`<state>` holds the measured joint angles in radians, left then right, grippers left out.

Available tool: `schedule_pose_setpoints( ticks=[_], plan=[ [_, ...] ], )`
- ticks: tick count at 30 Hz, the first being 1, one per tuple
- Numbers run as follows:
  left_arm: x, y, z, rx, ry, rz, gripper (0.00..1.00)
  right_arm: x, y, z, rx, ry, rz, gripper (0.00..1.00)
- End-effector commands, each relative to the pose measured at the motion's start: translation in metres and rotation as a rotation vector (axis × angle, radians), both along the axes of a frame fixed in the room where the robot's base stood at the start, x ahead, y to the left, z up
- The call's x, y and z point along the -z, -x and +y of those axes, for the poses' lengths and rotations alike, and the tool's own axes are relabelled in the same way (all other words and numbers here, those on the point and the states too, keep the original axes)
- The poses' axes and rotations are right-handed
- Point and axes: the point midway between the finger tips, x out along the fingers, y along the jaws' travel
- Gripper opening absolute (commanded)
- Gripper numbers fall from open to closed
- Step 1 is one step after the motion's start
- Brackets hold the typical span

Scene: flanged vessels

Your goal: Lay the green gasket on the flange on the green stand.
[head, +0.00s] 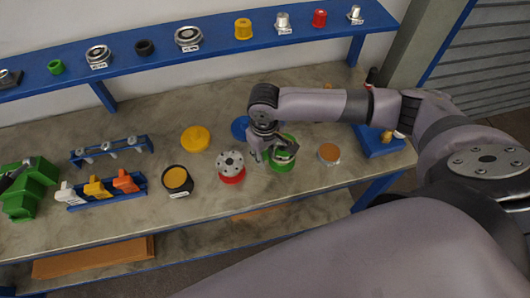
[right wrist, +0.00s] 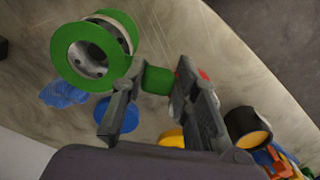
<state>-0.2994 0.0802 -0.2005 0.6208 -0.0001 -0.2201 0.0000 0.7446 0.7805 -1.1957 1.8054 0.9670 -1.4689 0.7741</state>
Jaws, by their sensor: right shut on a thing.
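The green gasket (right wrist: 72,72) is a flat ring with a block-like green tab. My right gripper (right wrist: 157,76) is shut on that tab. In the right wrist view the ring is in front of the metal flange (right wrist: 92,62), whose bolt holes show through the ring's opening. The ring looks offset from the flange, and I cannot tell whether they touch. The green stand (right wrist: 123,22) shows behind the flange. In the head view my right gripper (head: 269,155) is over the left side of the green stand (head: 283,165), hiding much of the flange and gasket. My left gripper is not in view.
Left of the green stand is a metal flange with bolt holes (head: 230,161) on a red stand (head: 233,178). A black cup (head: 177,181), yellow disc (head: 195,139) and blue disc (head: 240,127) are nearby. An orange-topped disc (head: 329,153) is to the right. A blue shelf (head: 215,47) runs behind.

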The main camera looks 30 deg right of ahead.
Motion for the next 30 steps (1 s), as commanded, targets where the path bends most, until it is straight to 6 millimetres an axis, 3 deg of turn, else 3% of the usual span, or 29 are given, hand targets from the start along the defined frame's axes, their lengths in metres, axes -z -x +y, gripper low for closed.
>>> schedule_pose_setpoints(
  ticks=[27, 28, 30],
  plan=[
    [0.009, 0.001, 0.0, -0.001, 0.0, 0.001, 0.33, 0.028, 0.0, 0.0, 0.001, 0.0, 0.001, 0.07],
    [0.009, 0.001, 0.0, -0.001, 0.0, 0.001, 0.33, 0.028, 0.0, 0.0, 0.001, 0.0, 0.0, 0.29],
    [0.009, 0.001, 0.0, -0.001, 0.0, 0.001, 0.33, 0.027, 0.0, 0.0, 0.0, 0.0, 0.0, 0.34]
  ],
)
